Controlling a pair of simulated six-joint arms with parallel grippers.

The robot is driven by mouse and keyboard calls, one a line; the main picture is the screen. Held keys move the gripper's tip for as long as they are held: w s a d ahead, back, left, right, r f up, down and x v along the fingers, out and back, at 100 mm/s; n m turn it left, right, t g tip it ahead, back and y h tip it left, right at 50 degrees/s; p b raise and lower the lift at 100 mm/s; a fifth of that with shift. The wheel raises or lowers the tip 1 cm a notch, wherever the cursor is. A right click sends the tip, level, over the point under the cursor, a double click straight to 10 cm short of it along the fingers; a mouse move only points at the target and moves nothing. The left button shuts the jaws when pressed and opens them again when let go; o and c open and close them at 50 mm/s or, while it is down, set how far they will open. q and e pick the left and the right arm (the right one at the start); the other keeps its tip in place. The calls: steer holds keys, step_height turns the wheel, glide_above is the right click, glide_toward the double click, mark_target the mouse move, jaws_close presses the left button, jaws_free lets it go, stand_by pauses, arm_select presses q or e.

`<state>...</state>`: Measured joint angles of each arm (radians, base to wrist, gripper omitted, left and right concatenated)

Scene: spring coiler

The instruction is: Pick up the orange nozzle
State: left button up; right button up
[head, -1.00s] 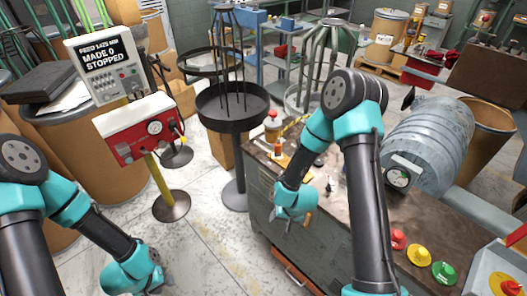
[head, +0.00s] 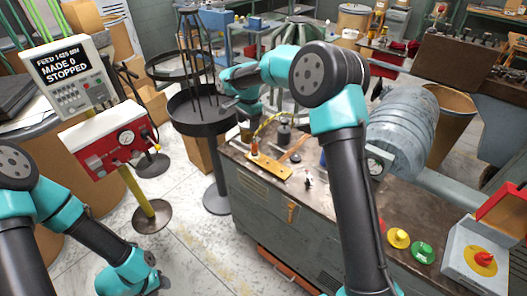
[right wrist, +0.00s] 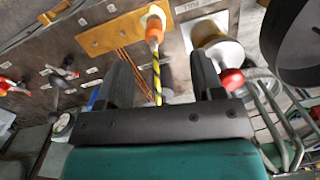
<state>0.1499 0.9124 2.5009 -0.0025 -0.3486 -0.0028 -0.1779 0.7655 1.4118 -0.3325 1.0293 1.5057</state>
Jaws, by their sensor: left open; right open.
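The orange nozzle (head: 254,150) stands at the left end of a yellow-orange board (head: 268,169) on the workbench. In the right wrist view the nozzle (right wrist: 155,24) is beyond my fingers, with a pale tip and a yellow-and-black striped hose running from it toward the gap between them. My right gripper (right wrist: 162,78) is open and empty, apart from the nozzle. In the head view my right gripper (head: 227,100) is above the bench's far left corner, partly hard to make out. My left gripper (head: 163,283) is low at the lower left, its fingers barely visible.
A black round stand (head: 200,110) is close beside my right gripper. The control panel (head: 105,140) stands at the left. Open floor lies before the bench.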

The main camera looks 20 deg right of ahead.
mark_target(254, 143)
steer(key=r, duration=0.1)
steer(key=d+r+m, duration=0.1)
steer(key=r, duration=0.1)
steer(key=shift+w+d+r+h, duration=0.2)
steer(key=shift+d+r+h, duration=0.05)
steer(key=shift+h, duration=0.15)
step_height(254, 143, down, 12)
steer(key=shift+f, duration=0.15)
stand_by(0.4)
steer(key=shift+s+d+f, duration=0.15)
steer(key=shift+f, duration=1.15)
steer(key=shift+s+d+f, duration=0.1)
steer(key=shift+d+f, duration=0.05)
steer(key=shift+f, duration=1.15)
